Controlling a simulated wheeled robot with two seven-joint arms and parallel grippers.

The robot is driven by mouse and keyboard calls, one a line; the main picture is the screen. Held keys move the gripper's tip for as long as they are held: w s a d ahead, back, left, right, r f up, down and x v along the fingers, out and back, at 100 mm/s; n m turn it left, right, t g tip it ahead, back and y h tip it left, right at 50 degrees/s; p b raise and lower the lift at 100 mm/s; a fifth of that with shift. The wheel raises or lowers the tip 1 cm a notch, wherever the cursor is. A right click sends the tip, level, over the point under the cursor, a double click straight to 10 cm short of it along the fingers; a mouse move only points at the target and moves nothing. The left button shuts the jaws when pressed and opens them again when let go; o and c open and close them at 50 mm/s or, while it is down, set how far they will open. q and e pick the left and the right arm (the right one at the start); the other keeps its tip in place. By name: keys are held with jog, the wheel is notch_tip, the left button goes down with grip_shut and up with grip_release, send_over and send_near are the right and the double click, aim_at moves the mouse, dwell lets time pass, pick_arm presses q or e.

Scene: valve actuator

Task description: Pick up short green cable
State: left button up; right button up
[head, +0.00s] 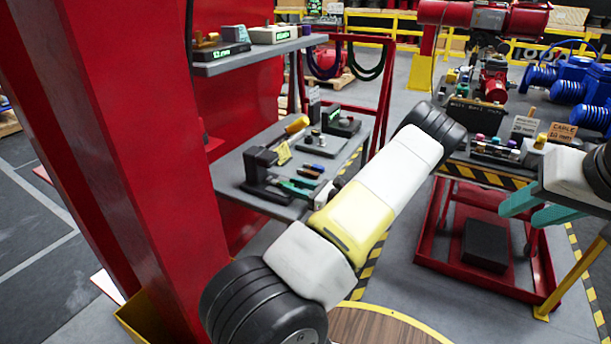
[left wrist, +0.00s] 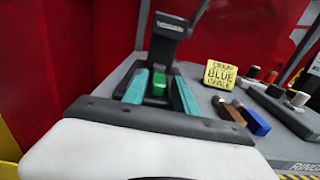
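A short bright green piece (left wrist: 158,84), which looks like the green cable, lies on the dark base of a black stand (left wrist: 168,40) in the left wrist view. My left gripper (left wrist: 160,92) has its two teal fingers apart, one on each side of the green piece. A gap seems to show between the piece and the fingers. In the head view my left gripper (head: 296,187) is low over the shelf by the stand (head: 262,168), and the green piece is hard to make out. My right gripper (head: 537,208) is open and empty at the right edge.
A brown piece (left wrist: 228,112) and a blue piece (left wrist: 252,118) lie just right of my left gripper. A yellow card (left wrist: 220,74) stands behind them. The grey shelf (head: 232,178) adjoins a red column (head: 150,150). A cluttered table (head: 480,166) stands at the right.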

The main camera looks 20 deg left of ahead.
pick_arm(q)
grip_shut()
